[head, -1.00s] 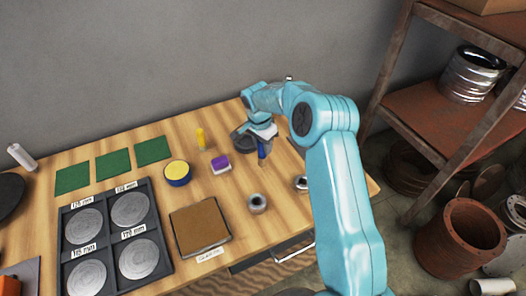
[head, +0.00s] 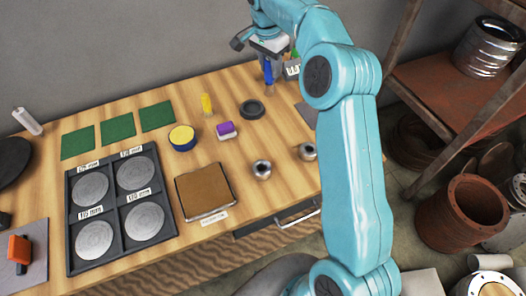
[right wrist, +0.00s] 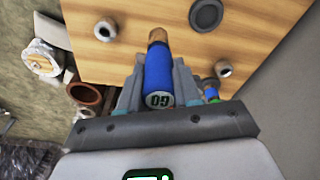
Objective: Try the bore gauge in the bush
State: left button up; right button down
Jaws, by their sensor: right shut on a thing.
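My right gripper (head: 268,58) is shut on the bore gauge (head: 268,72), a blue handle with a brownish tip. It holds the gauge above the back right of the bench. In the right wrist view the gauge (right wrist: 158,72) shows between the fingers with "GO" on its near end, its tip pointing away. The gauge is clear of both. Which one is the task's bush, I cannot tell. My left gripper is not in view.
A dark ring (head: 252,109) lies below the gripper. A purple-topped block (head: 226,130), yellow cylinder (head: 207,104), round tin (head: 182,137) and brown pad (head: 204,190) lie left. A rusty shelf (head: 440,80) stands right.

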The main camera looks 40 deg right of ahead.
aim_at(266, 76)
jog(key=shift+w, duration=0.15)
dwell(0.4)
jog(key=shift+w+d, duration=0.1)
jog(key=shift+w, duration=0.05)
jog(key=f, duration=0.2)
jog(key=a+f+n, duration=0.1)
jog(key=shift+w+f, duration=0.25)
jog(key=shift+f, duration=0.1)
jog(key=s+a+f+n+b, duration=0.2)
jog(key=s+a+f+n, duration=0.2)
jog(key=s+a, duration=0.6)
notch_tip(266, 76, down, 2)
jog(key=shift+s+a+f+t, duration=0.2)
jog(key=shift+s+a+t, duration=0.2)
jog(key=shift+a, duration=0.2)
jog(key=shift+s+b, duration=0.15)
jog(key=shift+b, duration=0.2)
